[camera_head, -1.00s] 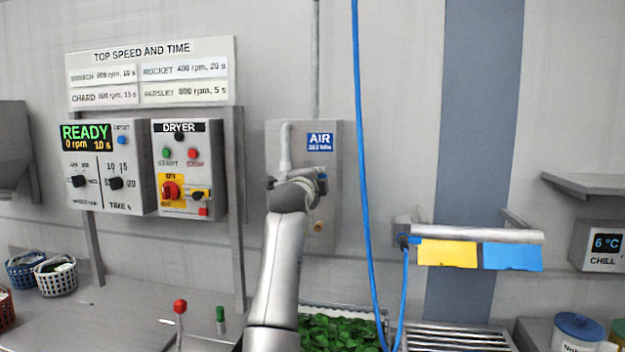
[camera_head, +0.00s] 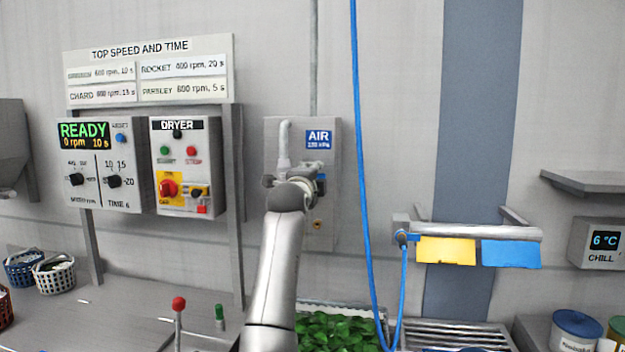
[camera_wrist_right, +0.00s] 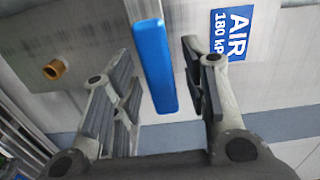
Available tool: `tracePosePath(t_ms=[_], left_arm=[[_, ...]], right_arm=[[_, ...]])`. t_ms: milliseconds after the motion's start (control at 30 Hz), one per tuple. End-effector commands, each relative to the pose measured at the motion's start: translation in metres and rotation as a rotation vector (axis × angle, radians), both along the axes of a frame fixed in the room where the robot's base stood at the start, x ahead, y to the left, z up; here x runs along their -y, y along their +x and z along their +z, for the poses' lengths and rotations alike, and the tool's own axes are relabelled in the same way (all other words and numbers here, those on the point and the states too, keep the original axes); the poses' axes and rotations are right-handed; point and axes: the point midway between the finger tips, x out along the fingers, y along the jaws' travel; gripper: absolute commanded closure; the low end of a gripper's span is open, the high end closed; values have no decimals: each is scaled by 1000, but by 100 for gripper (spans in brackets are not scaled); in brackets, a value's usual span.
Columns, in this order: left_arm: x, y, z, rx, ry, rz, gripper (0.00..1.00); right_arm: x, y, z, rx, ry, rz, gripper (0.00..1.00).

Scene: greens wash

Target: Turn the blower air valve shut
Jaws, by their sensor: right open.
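The blue valve handle (camera_wrist_right: 154,68) is a straight bar on the air panel (camera_head: 328,215), under the blue AIR label (camera_head: 319,140). In the right wrist view it stands between my two open fingers, with a visible gap on either side. My right gripper (camera_wrist_right: 160,85) is open and holds nothing. My left gripper is not in view.
A brass fitting (camera_wrist_right: 54,69) sits on the panel near the valve. A blue hose (camera_head: 362,170) hangs right of my arm. The dryer box (camera_head: 188,166) is at the left. A tray of greens (camera_head: 335,332) lies below, and a rail with yellow and blue cloths (camera_head: 475,233) is at the right.

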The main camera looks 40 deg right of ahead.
Motion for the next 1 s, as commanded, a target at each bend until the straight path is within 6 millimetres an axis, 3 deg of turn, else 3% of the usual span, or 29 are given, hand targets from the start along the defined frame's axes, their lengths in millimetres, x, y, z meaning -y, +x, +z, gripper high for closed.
tracePosePath(t_ms=[233, 700, 1000], left_arm=[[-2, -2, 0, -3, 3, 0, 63], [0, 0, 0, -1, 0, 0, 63], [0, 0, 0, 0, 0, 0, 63]], right_arm=[[-4, -2, 1, 2, -1, 1, 59], [-49, -40, 0, 1, 0, 2, 59], [-57, -49, 0, 0, 0, 0, 59]])
